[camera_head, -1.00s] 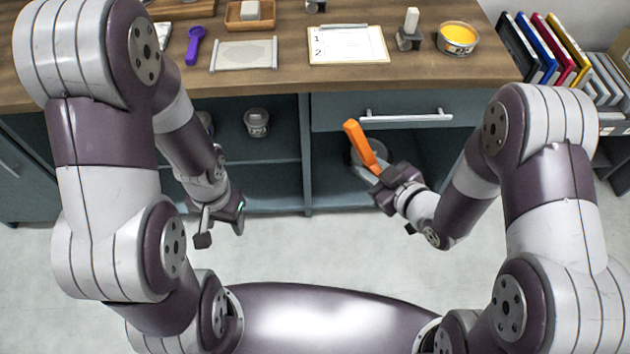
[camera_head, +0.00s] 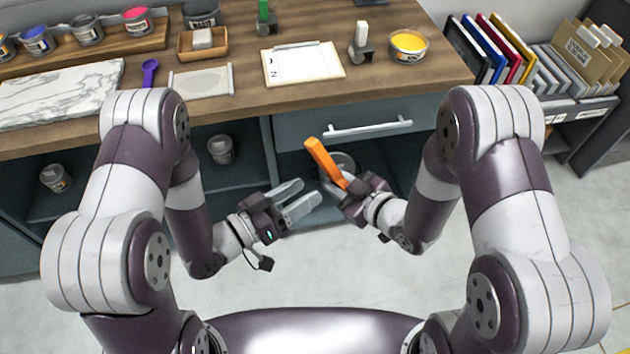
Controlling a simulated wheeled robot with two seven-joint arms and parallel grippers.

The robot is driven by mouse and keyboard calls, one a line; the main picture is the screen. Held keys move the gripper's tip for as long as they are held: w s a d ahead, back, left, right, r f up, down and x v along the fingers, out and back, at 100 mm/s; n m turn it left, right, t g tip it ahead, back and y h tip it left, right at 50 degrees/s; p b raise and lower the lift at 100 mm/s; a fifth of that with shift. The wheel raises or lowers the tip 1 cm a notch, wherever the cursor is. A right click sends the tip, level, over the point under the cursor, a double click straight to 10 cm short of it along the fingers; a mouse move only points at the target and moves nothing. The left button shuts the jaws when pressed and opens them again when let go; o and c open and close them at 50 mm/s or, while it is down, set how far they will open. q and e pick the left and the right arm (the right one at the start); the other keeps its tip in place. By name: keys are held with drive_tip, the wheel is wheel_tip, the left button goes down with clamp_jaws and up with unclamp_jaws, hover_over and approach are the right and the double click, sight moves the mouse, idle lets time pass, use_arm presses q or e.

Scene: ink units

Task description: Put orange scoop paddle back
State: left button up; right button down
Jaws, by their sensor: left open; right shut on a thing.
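An orange scoop paddle (camera_head: 324,161) is held in my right gripper (camera_head: 347,188), in front of the cabinet below the counter. The paddle tilts up and to the left, and the gripper's fingers partly hide its lower end. My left gripper (camera_head: 296,202) is open and empty, to the left of the paddle and a little lower, with its fingers pointing right toward it. The two grippers are close but look apart.
The wooden counter (camera_head: 300,104) holds a clipboard (camera_head: 302,64), a yellow ink tub (camera_head: 408,46), a purple scoop (camera_head: 149,72), a marble slab (camera_head: 60,92) and a soap tray (camera_head: 203,43). Below are a closed drawer (camera_head: 345,122) and shelves with tubs (camera_head: 220,149). Binders (camera_head: 490,50) stand right.

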sight(329, 177)
use_arm(q)
drive_tip(key=x, duration=0.7)
drive_tip(key=shift+a, duration=0.1)
clamp_jaws()
use_arm(e)
drive_tip(key=c, duration=0.8)
unclamp_jaws()
drive_tip(key=shift+c, duration=0.2)
